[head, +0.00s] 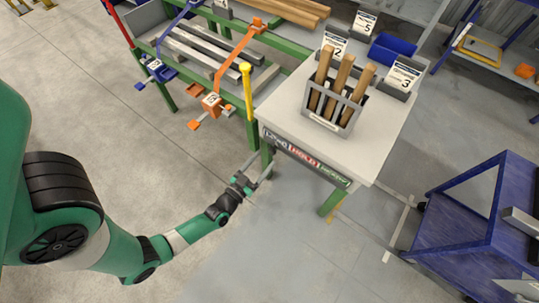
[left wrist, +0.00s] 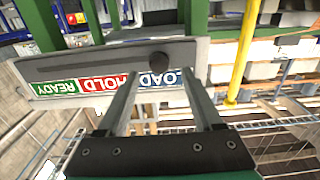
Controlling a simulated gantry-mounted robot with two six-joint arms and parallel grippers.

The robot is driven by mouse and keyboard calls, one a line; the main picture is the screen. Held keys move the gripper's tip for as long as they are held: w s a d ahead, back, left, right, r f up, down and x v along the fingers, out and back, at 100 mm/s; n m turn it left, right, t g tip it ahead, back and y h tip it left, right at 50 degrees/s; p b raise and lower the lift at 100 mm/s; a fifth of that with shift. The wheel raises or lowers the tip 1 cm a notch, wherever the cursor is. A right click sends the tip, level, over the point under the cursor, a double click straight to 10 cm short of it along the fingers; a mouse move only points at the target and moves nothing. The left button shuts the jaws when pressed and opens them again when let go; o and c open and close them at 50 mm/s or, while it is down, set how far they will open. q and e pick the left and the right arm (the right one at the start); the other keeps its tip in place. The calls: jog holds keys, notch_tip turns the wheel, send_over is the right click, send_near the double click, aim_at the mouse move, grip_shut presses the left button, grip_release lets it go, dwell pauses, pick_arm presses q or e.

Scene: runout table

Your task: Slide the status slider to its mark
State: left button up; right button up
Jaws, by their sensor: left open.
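The status slider board (head: 305,157) is fixed to the front edge of the white-topped table, with LOAD, HOLD and READY labels. In the left wrist view the board (left wrist: 60,70) appears upside down, with green READY, red HOLD and blue LOAD. A dark round slider knob (left wrist: 158,60) sits in its slot by the LOAD label. My left gripper (head: 263,170) is open and empty, low in front of the board's LOAD end. In the left wrist view its two fingers (left wrist: 161,78) point at the board, with the knob between their tips; contact cannot be told. My right gripper is not in view.
A yellow upright post (head: 247,92) stands left of the board; it shows right of the fingers in the wrist view. A rack with metal bars (head: 205,60) is behind. A holder with wooden handles (head: 335,95) stands on the table. A blue cart (head: 470,215) is at right.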

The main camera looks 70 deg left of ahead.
aim_at(271, 152)
pick_arm(q)
jog(key=x, duration=0.4)
jog(key=shift+w+b, duration=0.15)
jog(key=shift+b, duration=0.15)
grip_shut()
dwell(1.1)
